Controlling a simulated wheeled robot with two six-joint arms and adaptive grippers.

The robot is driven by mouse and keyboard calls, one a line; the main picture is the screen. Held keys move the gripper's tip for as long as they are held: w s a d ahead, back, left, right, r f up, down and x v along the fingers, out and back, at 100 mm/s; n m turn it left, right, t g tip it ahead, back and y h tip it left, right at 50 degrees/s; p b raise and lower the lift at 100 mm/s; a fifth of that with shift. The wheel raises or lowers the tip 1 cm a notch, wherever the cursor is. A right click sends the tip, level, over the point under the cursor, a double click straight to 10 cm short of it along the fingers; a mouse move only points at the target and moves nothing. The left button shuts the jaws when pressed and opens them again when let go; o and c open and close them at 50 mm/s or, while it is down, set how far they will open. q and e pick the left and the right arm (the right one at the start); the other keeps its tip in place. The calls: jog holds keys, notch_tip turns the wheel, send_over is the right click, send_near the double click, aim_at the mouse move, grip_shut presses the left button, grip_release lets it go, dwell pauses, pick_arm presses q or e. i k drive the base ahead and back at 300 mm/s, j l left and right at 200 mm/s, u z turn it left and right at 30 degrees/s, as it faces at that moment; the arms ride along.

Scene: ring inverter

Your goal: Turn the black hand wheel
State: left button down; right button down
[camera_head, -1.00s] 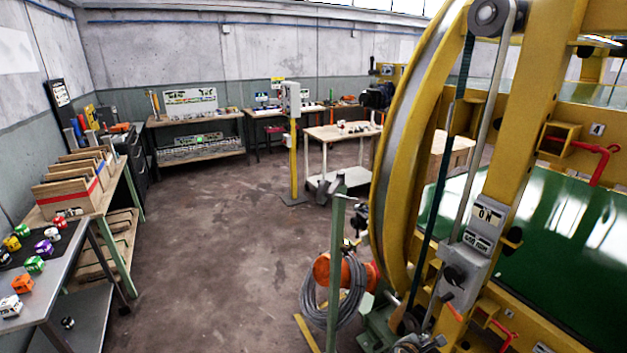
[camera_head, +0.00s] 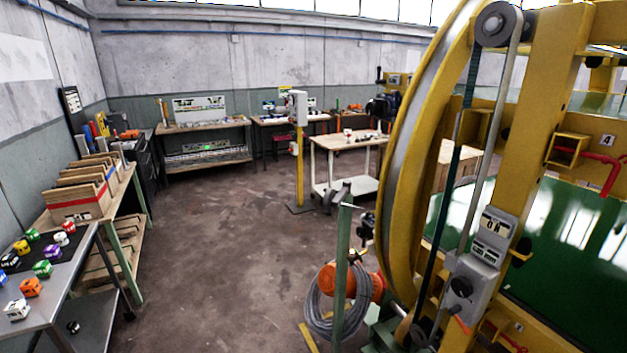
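I cannot clearly make out a black hand wheel. A black round knob (camera_head: 461,287) sits on the grey switch box (camera_head: 478,262) on the yellow ring machine (camera_head: 541,150) at the right. A dark, motor-like part (camera_head: 383,107) shows behind the machine's big ring (camera_head: 402,170); I cannot tell whether a wheel belongs to it. A round grey pulley (camera_head: 495,24) with a belt is at the top of the machine. Neither of my grippers is in view.
A grey table (camera_head: 65,285) with coloured blocks and a shelf with wooden boxes (camera_head: 80,202) line the left wall. Workbenches (camera_head: 205,128) and a white cart (camera_head: 345,143) stand farther back. The middle floor (camera_head: 230,240) is free.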

aim_at(461, 287)
jog(key=z, duration=1.3)
